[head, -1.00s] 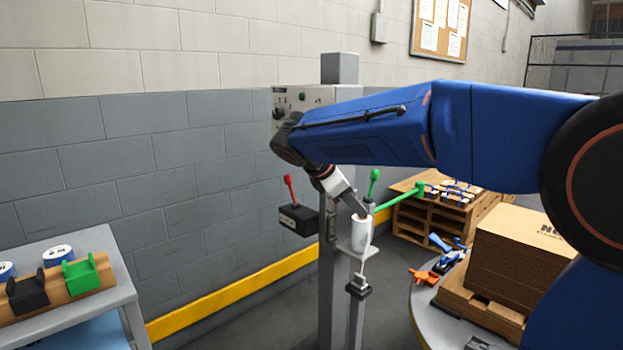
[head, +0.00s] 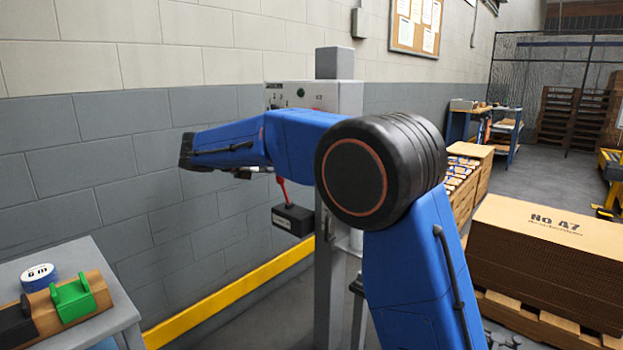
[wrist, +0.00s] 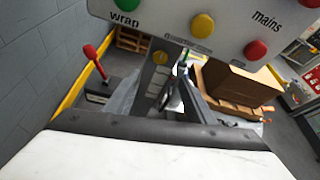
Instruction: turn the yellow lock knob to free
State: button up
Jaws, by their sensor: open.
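My gripper (wrist: 168,82) shows in the wrist view as dark fingers, open and apart from the knob. In the head view the hand is mostly hidden behind my blue arm. The control panel (wrist: 130,7) fills the top of the wrist view, with "wrap" and "mains" labels, a yellow button (wrist: 203,25) and a red button (wrist: 256,49).
A black box (head: 293,219) with a red lever stands left of the grey post (head: 327,290). A bench (head: 75,262) with a green clamp (head: 73,298) is at lower left. Stacked cardboard (head: 545,250) stands at right. A yellow rail (head: 235,294) runs along the wall.

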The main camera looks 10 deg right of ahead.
jog(key=x, duration=1.5)
jog(key=shift+d, duration=0.15)
jog(key=shift+w, duration=0.1)
jog(key=c, duration=1.1)
